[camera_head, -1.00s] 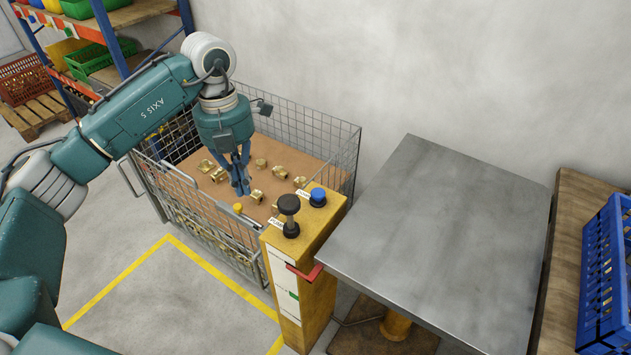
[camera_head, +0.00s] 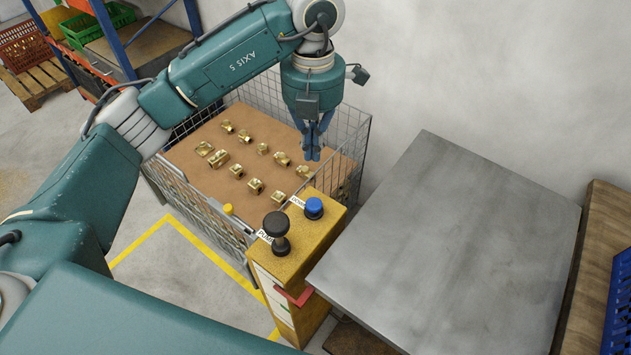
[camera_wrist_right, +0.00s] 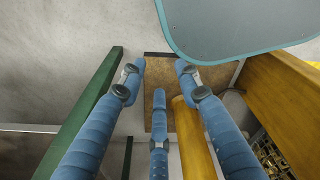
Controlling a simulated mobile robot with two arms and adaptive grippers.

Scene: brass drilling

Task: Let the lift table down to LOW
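The lift table's bare grey steel top (camera_head: 455,240) stands right of a yellow control post (camera_head: 290,262). On the post are a black knob (camera_head: 276,226), labelled PUMP, and a blue button (camera_head: 314,207) with a small label, apparently DOWN. My right gripper (camera_wrist_right: 157,85) shows only in the right wrist view, fingers spread, empty.
A wire mesh crate (camera_head: 354,140) with several brass fittings on brown board (camera_head: 190,180) stands behind and left of the post. A wooden surface (camera_head: 602,240) with a blue crate (camera_head: 619,305) is at right. The wall (camera_head: 480,80) is close behind the table.

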